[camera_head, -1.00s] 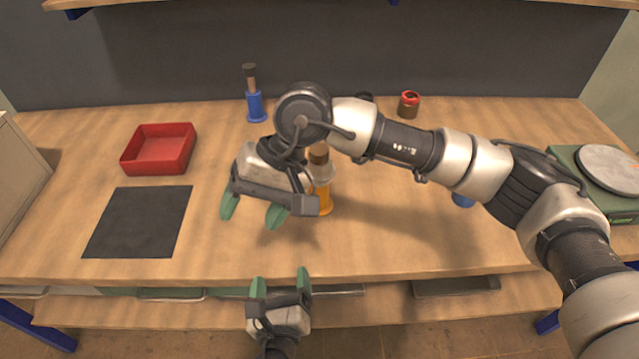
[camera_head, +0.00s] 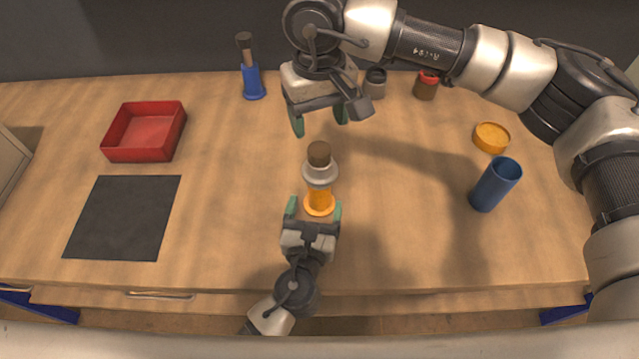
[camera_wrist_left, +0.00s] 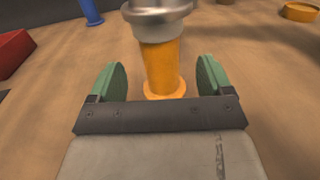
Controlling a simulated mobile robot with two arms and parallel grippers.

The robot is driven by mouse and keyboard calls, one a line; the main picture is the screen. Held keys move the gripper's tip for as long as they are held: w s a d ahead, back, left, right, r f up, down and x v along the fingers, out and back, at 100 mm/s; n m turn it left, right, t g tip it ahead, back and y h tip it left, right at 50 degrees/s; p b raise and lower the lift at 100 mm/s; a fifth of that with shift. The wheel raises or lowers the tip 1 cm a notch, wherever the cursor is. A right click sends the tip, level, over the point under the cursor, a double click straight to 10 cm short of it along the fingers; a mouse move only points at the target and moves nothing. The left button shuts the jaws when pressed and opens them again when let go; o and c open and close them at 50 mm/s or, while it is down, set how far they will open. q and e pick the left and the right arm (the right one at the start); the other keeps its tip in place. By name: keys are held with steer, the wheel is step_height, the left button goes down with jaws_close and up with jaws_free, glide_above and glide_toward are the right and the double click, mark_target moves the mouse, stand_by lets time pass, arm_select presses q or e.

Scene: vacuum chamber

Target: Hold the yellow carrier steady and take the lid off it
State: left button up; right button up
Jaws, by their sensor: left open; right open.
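The yellow carrier (camera_head: 319,200) stands upright on the table, with a grey metal lid (camera_head: 320,171) topped by a brown knob (camera_head: 319,153). My left gripper (camera_head: 313,208) is open at the carrier's near side, its green fingertips on either side of the base. In the left wrist view the carrier (camera_wrist_left: 162,70) stands ahead, between the open fingers (camera_wrist_left: 160,82), with gaps on both sides; the lid's top is cut off there. My right gripper (camera_head: 320,122) is open and empty above the table, behind the lid and apart from it.
A red tray (camera_head: 112,147) and a dark mat (camera_head: 122,218) lie at left. At right are a blue cup (camera_head: 493,186), an orange disc (camera_head: 491,137) and a red-topped brown jar (camera_head: 425,88). The front middle-left is clear.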

mark_target(317, 196)
arm_select(q)
steer(key=w, duration=0.3)
steer(key=w+d, duration=0.1)
steer(key=w, duration=0.1)
steer(key=shift+w, duration=0.3)
arm_select(e)
steer(key=shift+w+f, duration=0.1)
arm_select(q)
steer(key=shift+c, duration=0.4)
